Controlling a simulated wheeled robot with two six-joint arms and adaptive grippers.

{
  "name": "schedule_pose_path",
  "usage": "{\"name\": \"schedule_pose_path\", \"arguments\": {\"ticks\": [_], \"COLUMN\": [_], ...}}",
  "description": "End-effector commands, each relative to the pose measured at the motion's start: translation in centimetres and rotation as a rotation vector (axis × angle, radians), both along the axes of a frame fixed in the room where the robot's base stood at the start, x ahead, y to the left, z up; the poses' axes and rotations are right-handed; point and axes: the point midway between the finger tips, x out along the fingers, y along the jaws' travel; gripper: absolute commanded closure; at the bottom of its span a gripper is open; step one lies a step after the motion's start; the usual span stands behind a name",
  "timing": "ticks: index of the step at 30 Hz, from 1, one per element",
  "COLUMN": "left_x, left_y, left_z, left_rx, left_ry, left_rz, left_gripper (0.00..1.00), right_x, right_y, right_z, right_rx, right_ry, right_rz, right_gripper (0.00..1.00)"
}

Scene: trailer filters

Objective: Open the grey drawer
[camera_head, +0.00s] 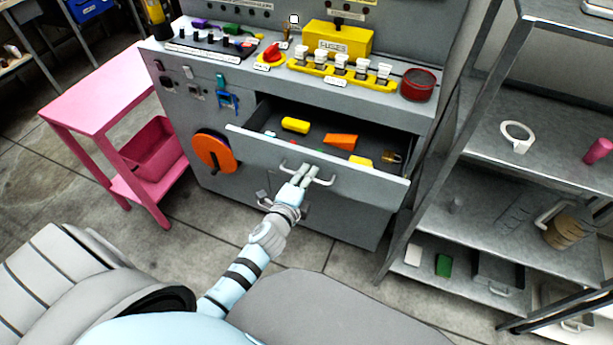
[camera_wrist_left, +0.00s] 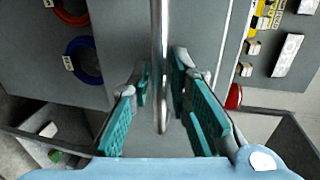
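The grey drawer (camera_head: 370,176) is pulled partly out of the grey cabinet, and its inside shows in the head view. A pale bar handle (camera_head: 324,182) runs across its front. My left gripper (camera_head: 304,170) is at this handle, with its fingers at the bar. In the left wrist view the handle bar (camera_wrist_left: 160,60) passes between the teal-padded fingers of the left gripper (camera_wrist_left: 163,75). A narrow gap shows on each side of the bar, so the fingers look open around it. My right gripper is out of view.
Inside the drawer lie a yellow block (camera_head: 295,125), an orange wedge (camera_head: 340,142) and a padlock (camera_head: 392,157). An orange disc (camera_head: 214,151) sits on the cabinet front. A pink table (camera_head: 95,98) stands left; metal shelves (camera_head: 480,186) stand close on the right.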

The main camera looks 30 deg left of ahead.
Motion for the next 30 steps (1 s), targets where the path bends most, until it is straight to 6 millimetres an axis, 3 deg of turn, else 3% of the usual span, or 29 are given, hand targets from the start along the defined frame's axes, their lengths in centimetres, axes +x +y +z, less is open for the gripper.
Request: {"name": "schedule_pose_path", "arguments": {"ticks": [5,12,16,20,30], "left_x": [-1.9,-8.3,-10.8,-11.7,-11.7], "left_y": [-0.2,-0.8,-1.1,-1.1,-1.1], "left_z": [0.3,1.6,2.2,2.4,2.4], "left_rx": [-0.001,-0.001,0.001,0.000,0.000], "left_ry": [0.002,0.004,0.002,0.001,0.000], "left_rz": [0.000,0.000,0.000,0.000,0.000], "left_gripper": [0.82,0.82,0.82,0.82,0.82], "right_x": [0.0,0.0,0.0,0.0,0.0], "right_y": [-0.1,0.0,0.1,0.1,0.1], "right_z": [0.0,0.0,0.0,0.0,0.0], "right_rx": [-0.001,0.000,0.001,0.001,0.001], "right_ry": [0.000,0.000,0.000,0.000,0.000], "right_rz": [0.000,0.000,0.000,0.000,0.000], "right_gripper": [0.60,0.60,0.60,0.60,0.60]}}
